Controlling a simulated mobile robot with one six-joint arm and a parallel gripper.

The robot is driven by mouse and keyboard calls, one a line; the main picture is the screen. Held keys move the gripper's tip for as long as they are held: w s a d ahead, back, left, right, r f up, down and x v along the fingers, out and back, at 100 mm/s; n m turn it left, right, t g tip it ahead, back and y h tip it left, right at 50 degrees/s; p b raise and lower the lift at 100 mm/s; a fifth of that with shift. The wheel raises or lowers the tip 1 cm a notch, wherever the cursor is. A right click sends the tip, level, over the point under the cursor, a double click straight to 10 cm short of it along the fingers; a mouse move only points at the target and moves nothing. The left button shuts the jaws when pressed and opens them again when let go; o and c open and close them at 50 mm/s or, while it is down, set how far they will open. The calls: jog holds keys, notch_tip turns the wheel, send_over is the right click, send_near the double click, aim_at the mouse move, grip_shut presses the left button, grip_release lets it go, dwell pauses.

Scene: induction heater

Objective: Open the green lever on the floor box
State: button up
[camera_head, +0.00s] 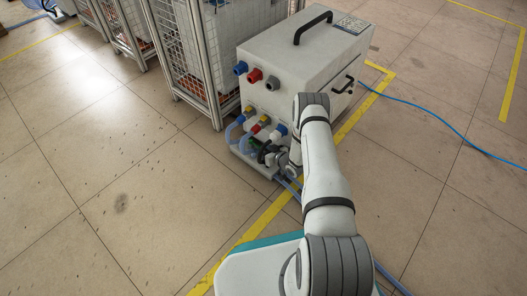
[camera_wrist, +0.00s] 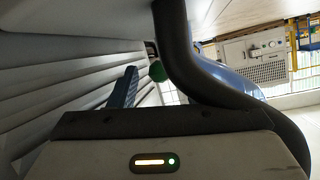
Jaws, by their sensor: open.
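The floor box (camera_head: 300,50) is a light grey cabinet with a black top handle. Colored fittings and clear hoses are on its front. A small patch of green, likely the green lever (camera_head: 254,143), shows low on the front, partly hidden by my gripper. My gripper (camera_head: 268,156) is open, low at the box front, very near the green part; contact cannot be told. In the wrist view a round green part (camera_wrist: 157,71) shows beside a thick dark curved shape. My gripper's housing with a lit indicator fills the bottom of that view.
Blue, red and grey fittings (camera_head: 256,76) stick out above my gripper. Clear hoses loop beside it at the lower front. A wire-mesh cage (camera_head: 195,60) stands close on the left. A blue cable (camera_head: 430,112) lies right. The floor at left is clear.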

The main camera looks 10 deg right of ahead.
grip_shut()
dwell(0.4)
